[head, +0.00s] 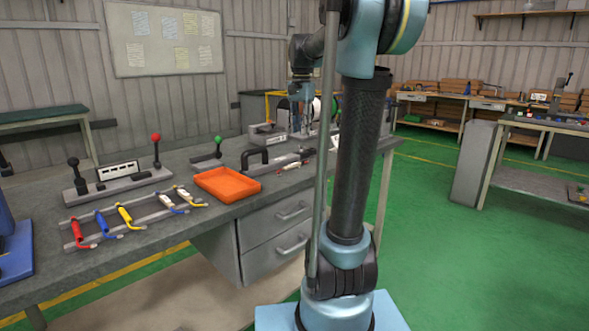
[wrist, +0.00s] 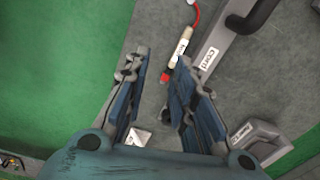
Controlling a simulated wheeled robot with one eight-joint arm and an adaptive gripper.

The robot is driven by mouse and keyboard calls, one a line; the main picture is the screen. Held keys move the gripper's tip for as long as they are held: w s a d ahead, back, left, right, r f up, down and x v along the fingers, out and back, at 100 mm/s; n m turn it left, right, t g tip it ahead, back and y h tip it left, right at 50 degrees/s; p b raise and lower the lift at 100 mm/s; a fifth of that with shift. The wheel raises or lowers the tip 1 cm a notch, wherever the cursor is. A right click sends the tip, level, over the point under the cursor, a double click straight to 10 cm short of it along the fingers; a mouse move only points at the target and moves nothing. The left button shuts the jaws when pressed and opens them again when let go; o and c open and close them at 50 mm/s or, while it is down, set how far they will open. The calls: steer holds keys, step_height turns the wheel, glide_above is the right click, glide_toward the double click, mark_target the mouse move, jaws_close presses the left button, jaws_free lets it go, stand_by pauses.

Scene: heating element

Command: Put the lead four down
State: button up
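A white lead (wrist: 180,45) with a red tip, a red wire and a small dark label lies on the grey bench in the wrist view. I cannot read its label. My gripper (wrist: 160,60) is open above the bench, its two fingers apart. The lead's red tip shows between them, and its white body is close to the right finger; no grip on it shows. In the head view my arm hides much of the gripper. Several other leads, red, blue, yellow and white, including a yellow lead (head: 125,215), lie across a grey rack (head: 150,217).
A grey block labelled "CORD" (wrist: 208,58) with a black handle stands right of the lead. Another labelled grey block (wrist: 262,140) is at lower right. An orange tray (head: 227,184) lies beside the rack. The bench's edge borders green floor (wrist: 60,60).

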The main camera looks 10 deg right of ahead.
steer(key=w+r+m, duration=0.2)
steer(key=w, duration=0.5)
glide_toward(296, 165)
steer(key=w+f, duration=0.1)
steer(key=w+d+f, duration=0.1)
steer(key=shift+w+f, duration=0.15)
steer(key=shift+w, duration=0.2)
steer(key=shift+s+a+f, duration=0.1)
steer(key=shift+f, duration=1.4)
steer(key=shift+s+f, duration=0.1)
steer(key=shift+f, duration=1.4)
steer(key=shift+c, duration=0.3)
jaws_close()
